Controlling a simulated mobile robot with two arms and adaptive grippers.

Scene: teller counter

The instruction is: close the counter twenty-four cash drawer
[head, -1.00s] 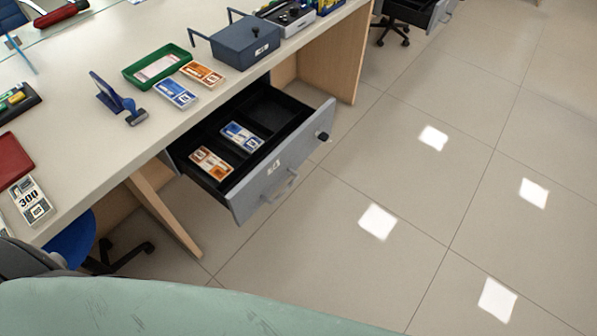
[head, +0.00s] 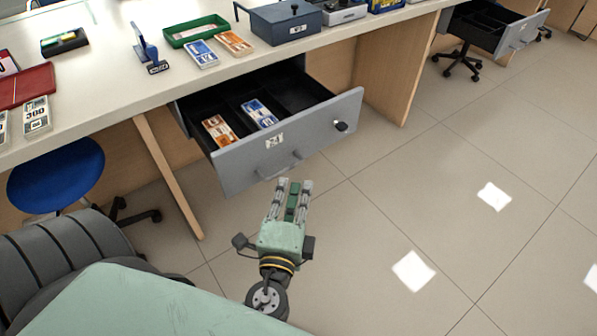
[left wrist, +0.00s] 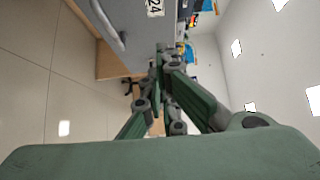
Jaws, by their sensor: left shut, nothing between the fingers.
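The grey cash drawer (head: 235,168) under the counter (head: 110,95) is pulled open. Inside its black tray lie an orange-banded note bundle (head: 219,131) and a blue-banded one (head: 259,113). Its front has a label, a dark lock knob (head: 341,126) and a bar handle (head: 281,170). My left gripper (head: 291,184) is shut and empty, just in front of and below the drawer front, near the handle. In the left wrist view the drawer handle (left wrist: 108,28) shows at upper left, apart from the shut fingers (left wrist: 166,52). My right gripper is not in view.
A second open drawer (head: 520,34) is at the upper right. A cash box (head: 285,22), a green tray (head: 195,30) and note bundles sit on the counter. The tiled floor (head: 420,200) at right is clear.

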